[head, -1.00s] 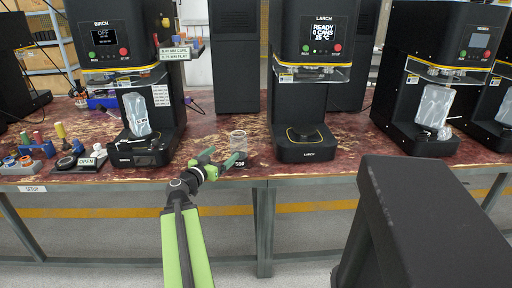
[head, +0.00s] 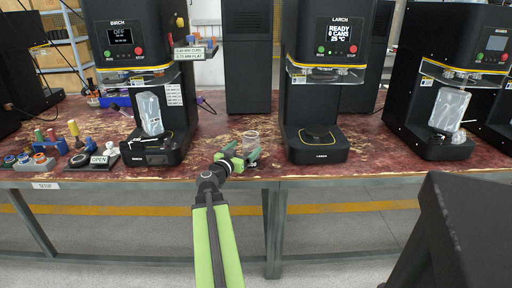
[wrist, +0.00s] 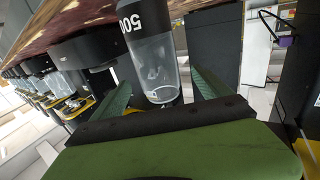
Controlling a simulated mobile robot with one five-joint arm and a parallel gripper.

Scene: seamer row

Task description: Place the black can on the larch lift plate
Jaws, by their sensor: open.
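The can (head: 250,138) stands upright on the bench left of the Larch machine. It looks clear, with a black band marked 500 at its lower end. My gripper (head: 241,154) is open just in front of it. In the wrist view the can (wrist: 155,62) appears between the two green fingers of my gripper (wrist: 161,80), with a gap on each side. How deep it sits between them is unclear.
The Birch machine (head: 135,75) stands to the left with a clear bag on it. Another machine (head: 440,85) stands at right. Small tools and an OPEN sign (head: 99,160) lie at left. Bare bench lies around the can.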

